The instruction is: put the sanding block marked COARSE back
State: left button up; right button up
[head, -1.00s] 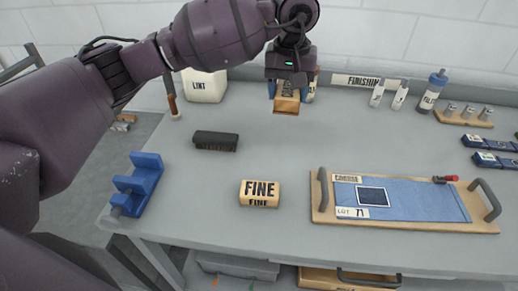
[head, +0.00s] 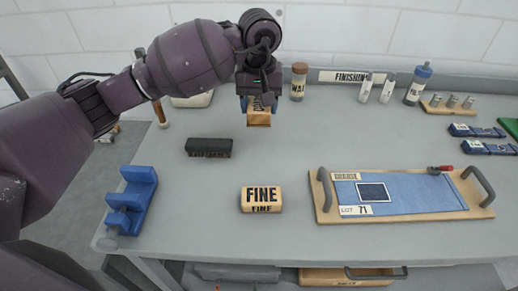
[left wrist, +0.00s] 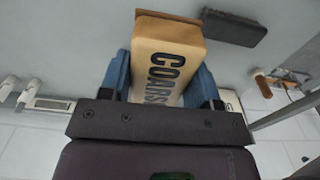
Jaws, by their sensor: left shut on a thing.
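My left gripper (head: 258,104) is shut on the wooden block marked COARSE (head: 258,119), holding it at the back of the bench near the wall. In the left wrist view the COARSE block (left wrist: 168,55) sits between the blue fingers, its lettering partly covered by the gripper. The block marked FINE (head: 261,199) lies on the bench in front, apart from the gripper. A dark brush-like block (head: 209,146) lies to the left of the held block. My right gripper does not show.
A wooden board with a blue sheet and handles (head: 400,196) lies at the right. A blue stepped holder (head: 131,202) stands at the left edge. A WAX bottle (head: 298,84), a blue-capped bottle (head: 416,84) and white tubes line the back.

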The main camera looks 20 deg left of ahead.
aim_at(259, 157)
pick_arm(q)
notch_tip(259, 157, down, 14)
jog(key=shift+f, duration=0.15)
dwell(0.4)
jog(key=shift+f, duration=0.2)
jog(key=o, duration=1.1)
jog(key=shift+o, duration=0.4)
jog(key=shift+r, duration=0.15)
jog(key=shift+r, duration=0.25)
jog(key=r, duration=1.1)
jog(key=shift+s+r, duration=0.25)
jog(key=shift+r, duration=0.1)
